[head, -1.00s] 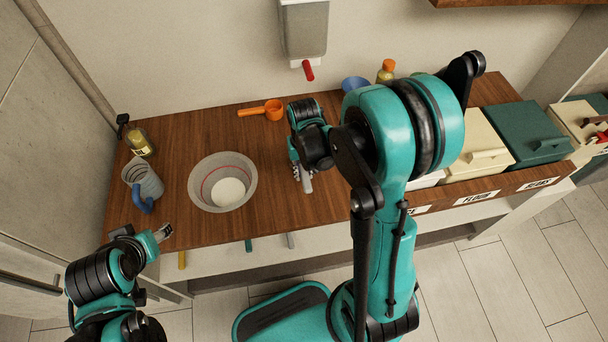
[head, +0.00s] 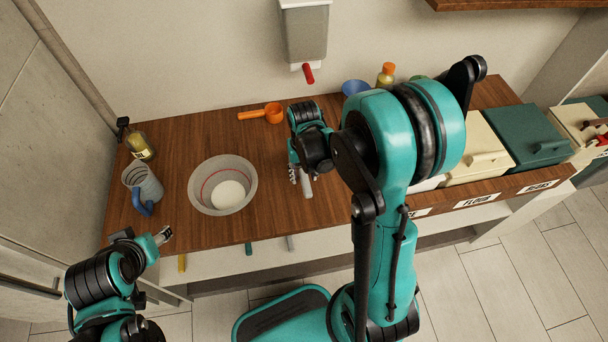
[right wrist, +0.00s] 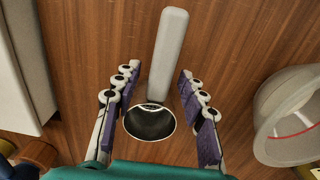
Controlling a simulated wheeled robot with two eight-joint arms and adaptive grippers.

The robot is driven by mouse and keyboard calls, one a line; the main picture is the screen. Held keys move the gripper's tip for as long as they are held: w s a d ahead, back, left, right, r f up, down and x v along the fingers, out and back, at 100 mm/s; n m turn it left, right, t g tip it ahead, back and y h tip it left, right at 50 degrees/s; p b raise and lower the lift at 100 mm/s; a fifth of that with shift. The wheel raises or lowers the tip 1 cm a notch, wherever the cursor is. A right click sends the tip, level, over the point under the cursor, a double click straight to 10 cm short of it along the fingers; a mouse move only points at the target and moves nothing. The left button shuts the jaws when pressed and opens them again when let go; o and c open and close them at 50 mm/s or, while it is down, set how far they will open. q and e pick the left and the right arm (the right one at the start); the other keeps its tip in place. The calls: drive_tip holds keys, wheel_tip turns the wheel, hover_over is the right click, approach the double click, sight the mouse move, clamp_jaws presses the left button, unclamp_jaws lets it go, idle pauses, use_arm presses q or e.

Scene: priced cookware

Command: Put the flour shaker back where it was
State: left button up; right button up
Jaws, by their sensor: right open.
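A pale grey-handled utensil with a round dark open cup lies on the wooden counter; its handle (head: 306,185) shows in the head view. In the right wrist view its handle (right wrist: 168,55) points up the picture and the cup sits between the fingers. I cannot tell for sure that it is the flour shaker. My right gripper (head: 299,174) is open; in the right wrist view its fingers (right wrist: 155,108) stand either side of the cup, with gaps. My left gripper (head: 164,236) is empty at the counter's front left edge; its opening is unclear.
A translucent bowl (head: 207,201) with white contents stands left of the right gripper. A jug (head: 150,183) and bottle (head: 139,148) stand far left. An orange scoop (head: 272,113) lies behind. Labelled bins (head: 480,150) line the right. Bare counter surrounds the bowl.

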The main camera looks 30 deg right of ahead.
wheel_tip(320, 180, up, 10)
drive_tip(key=p, duration=0.3)
wheel_tip(320, 180, up, 6)
drive_tip(key=n+t, duration=0.1)
drive_tip(key=t, duration=0.1)
hover_over(304, 175)
drive_tip(key=s+a, duration=0.2)
drive_tip(key=s, duration=0.1)
drive_tip(key=s+a+r+n+t, duration=0.2)
drive_tip(key=s+a+r+t, duration=0.1)
drive_tip(key=s+t, duration=0.2)
drive_tip(key=shift+s+r, duration=0.35)
drive_tip(key=shift+s, duration=0.3)
drive_tip(key=shift+a, duration=0.1)
wheel_tip(304, 175, down, 2)
drive_tip(key=shift+f+b, duration=0.2)
drive_tip(key=shift+b, duration=0.75)
